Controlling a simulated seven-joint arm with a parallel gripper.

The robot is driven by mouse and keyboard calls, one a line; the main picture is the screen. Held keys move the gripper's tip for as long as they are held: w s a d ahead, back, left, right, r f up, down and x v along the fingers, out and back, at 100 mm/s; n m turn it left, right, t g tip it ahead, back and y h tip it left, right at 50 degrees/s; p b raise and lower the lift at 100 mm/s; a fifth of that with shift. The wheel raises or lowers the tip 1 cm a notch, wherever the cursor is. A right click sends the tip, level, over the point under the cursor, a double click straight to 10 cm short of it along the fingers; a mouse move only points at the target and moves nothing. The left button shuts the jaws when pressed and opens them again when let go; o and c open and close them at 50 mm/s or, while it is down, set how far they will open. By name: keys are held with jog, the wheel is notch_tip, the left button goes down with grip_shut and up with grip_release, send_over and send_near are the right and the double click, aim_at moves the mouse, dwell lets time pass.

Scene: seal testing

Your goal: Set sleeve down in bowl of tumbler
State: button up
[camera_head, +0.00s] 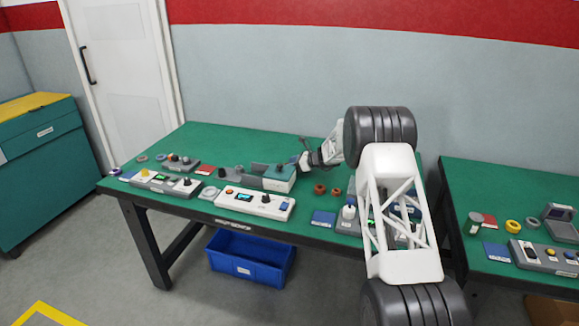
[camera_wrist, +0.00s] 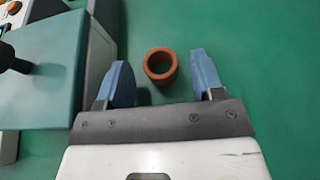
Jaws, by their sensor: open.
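A short brown-orange hollow ring, which looks like the sleeve (camera_wrist: 162,80), stands on the green bench top in the wrist view. My gripper (camera_wrist: 160,68) is open and empty, with one blue finger on each side of the ring and gaps between. In the head view my gripper (camera_head: 304,162) is over the back middle of the bench. Two brown rings show there, a left one (camera_head: 320,189) and a right one (camera_head: 336,191); I cannot tell which is between the fingers. A teal-topped grey unit (camera_head: 280,173) stands left of them, possibly the tumbler; no bowl is clearly visible.
The teal top (camera_wrist: 45,90) with a black knob is close to my left finger. A white control panel (camera_head: 255,203) lies in front of the unit. A blue card (camera_head: 323,218) lies near the front edge. Bare green bench is right of the ring in the wrist view.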

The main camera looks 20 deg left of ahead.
jog(key=v, duration=1)
jog(key=shift+d, duration=0.3)
jog(key=shift+r, duration=0.15)
dwell(0.4)
